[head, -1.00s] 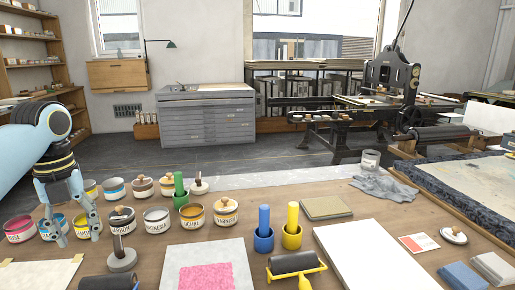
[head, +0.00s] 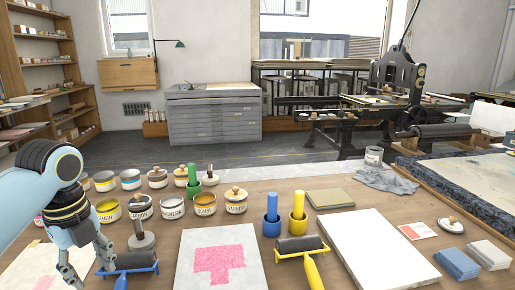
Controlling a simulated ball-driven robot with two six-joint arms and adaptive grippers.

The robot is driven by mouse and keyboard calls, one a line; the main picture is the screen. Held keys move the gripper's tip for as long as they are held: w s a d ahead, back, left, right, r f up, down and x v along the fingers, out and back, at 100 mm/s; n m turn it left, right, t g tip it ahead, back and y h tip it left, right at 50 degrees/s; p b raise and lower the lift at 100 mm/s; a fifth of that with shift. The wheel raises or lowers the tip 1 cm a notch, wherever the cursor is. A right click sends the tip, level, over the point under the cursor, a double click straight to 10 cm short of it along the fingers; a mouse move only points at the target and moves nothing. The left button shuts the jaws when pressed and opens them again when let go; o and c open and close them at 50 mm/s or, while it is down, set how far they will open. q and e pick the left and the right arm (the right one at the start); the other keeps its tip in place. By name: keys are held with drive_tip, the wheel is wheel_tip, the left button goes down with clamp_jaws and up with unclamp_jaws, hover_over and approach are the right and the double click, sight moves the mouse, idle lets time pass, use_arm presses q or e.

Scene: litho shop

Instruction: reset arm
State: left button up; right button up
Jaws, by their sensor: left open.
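My left gripper (head: 90,266) is at the lower left in the head view, pointing down with its fingers apart and nothing between them. It is over the near left part of the table, just left of a blue-handled roller (head: 131,262). I cannot tell whether it touches the roller. A sheet with pink marks (head: 48,262) is partly hidden behind the gripper and arm. My right gripper is not in view.
Several ink tins (head: 172,206) stand behind the rollers, near a grey-based stamp (head: 142,241). A sheet with a pink print (head: 218,262), a yellow-handled roller (head: 299,245) and a white slab (head: 378,255) lie to the right. Blue and yellow pots hold upright handles.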

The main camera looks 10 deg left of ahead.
use_arm(q)
drive_tip(key=s+d+f+n, duration=0.1)
drive_tip(key=s+d+n, duration=0.1)
drive_tip(key=s+n, duration=0.1)
drive_tip(key=s+d+f+n+t, duration=0.1)
drive_tip(key=s+n, duration=0.2)
drive_tip(key=s+d+f+n, duration=0.1)
drive_tip(key=s+d+n, duration=0.1)
drive_tip(key=s+n, duration=0.1)
drive_tip(key=shift+s+d+f, duration=0.15)
drive_tip(key=shift+d+f, duration=0.05)
drive_tip(key=shift+d, duration=0.15)
drive_tip(key=s+d+r+n+t, duration=0.2)
drive_tip(key=s+d+r+n, duration=0.1)
drive_tip(key=s+n, duration=0.85)
wheel_tip(320, 180, down, 24)
drive_tip(key=a+n+g, duration=0.1)
drive_tip(key=a, duration=0.1)
drive_tip(key=s+a+f+g, duration=0.1)
drive_tip(key=s+f, duration=1.7)
drive_tip(key=shift+s+f+g, duration=0.2)
drive_tip(key=shift+s+g, duration=0.1)
drive_tip(key=shift+s, duration=0.1)
drive_tip(key=shift+a, duration=0.1)
